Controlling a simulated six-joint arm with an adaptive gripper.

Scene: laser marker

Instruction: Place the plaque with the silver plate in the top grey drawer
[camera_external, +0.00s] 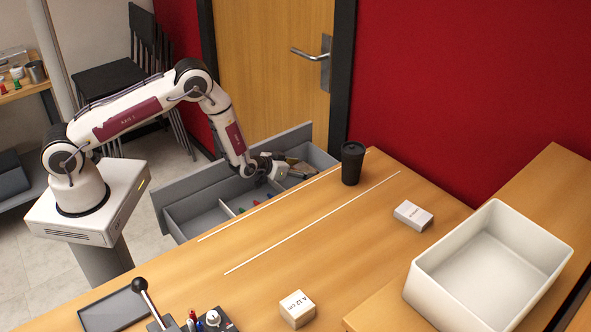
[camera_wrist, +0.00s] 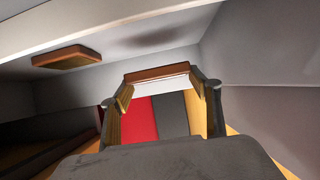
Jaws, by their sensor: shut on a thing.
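The open grey drawer (camera_external: 195,215) stands beside the table, divided into compartments, with small items inside. My gripper (camera_external: 272,168) is at the drawer's far right part, low over its compartments. In the wrist view my gripper (camera_wrist: 160,92) is shut on a plaque (camera_wrist: 157,73) with a brown wooden edge and a pale, silvery face. The plaque spans between the two fingertips. A second brown-edged plaque (camera_wrist: 66,57) shows at the upper left of the wrist view, apart from the gripper, against a grey surface. Its face is hard to make out.
A black cup (camera_external: 352,163) stands at the table edge right of the drawer. Small white boxes (camera_external: 413,215) and (camera_external: 297,309) and a white bin (camera_external: 487,262) are on the right and front. A lever device (camera_external: 150,300) is at the front left.

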